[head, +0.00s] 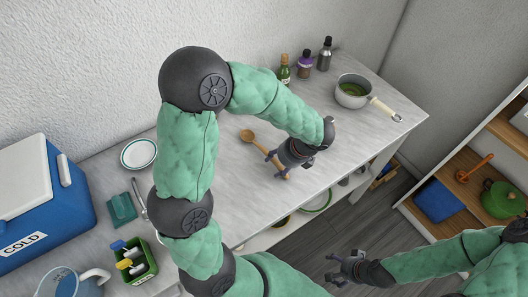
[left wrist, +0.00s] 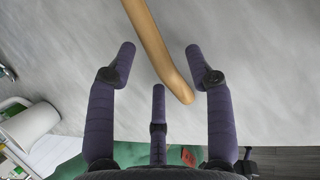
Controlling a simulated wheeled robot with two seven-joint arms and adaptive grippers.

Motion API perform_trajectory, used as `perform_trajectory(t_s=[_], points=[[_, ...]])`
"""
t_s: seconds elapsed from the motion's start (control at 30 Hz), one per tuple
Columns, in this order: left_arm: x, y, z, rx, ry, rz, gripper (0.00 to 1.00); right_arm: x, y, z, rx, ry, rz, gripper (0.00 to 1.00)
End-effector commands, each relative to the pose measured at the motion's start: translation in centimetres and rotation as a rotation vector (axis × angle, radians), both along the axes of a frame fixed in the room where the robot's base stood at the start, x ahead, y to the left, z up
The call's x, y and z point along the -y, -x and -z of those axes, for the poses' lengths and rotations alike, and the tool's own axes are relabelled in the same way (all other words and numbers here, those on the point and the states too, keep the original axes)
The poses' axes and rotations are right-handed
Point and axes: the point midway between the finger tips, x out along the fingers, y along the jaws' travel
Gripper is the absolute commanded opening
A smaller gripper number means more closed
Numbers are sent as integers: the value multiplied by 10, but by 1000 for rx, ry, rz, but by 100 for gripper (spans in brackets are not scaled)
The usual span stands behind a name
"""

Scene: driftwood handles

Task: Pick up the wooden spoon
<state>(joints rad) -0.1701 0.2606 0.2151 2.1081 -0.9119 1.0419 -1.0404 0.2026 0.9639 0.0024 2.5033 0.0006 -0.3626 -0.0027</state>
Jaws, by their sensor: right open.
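The wooden spoon (head: 259,145) lies on the grey counter in the head view, its bowl up and left, its handle running under my left gripper. My left gripper (head: 275,166) is over the handle, fingers pointing down at the counter. In the left wrist view the handle (left wrist: 160,55) passes between the spread fingers (left wrist: 160,62), with gaps on both sides. The bowl is out of that view. My right gripper (head: 338,268) is open and empty, over the floor at the lower right of the head view.
A saucepan (head: 353,92) and several bottles (head: 304,64) stand at the counter's far end. A white plate (head: 139,154), a teal item (head: 122,208), a green caddy (head: 132,263) and a blue cooler (head: 42,200) are at left. A wooden shelf (head: 468,190) stands at right.

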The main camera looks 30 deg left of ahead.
Motion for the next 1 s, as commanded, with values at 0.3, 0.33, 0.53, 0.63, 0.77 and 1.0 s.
perform_trajectory(t_s=[0.3, 0.33, 0.53, 0.63, 0.77, 1.0], points=[[0, 0, 0, 0, 0, 0, 0, 0, 0, 0, 0, 0, 0, 82], [0, 0, 0, 0, 0, 0, 0, 0, 0, 0, 0, 0, 0, 82], [0, 0, 0, -1, 0, 0, 0, 0, 0, 0, 0, 0, 0, 82], [0, 0, -3, 0, 0, 0, 0, 0, 0, -2, 0, 0, 0, 82], [0, 0, -13, 0, 0, -1, 0, 0, 0, -7, 0, 0, 0, 82], [11, 7, -50, 4, 1, 3, 0, 0, 0, -23, 0, 0, 0, 82]])
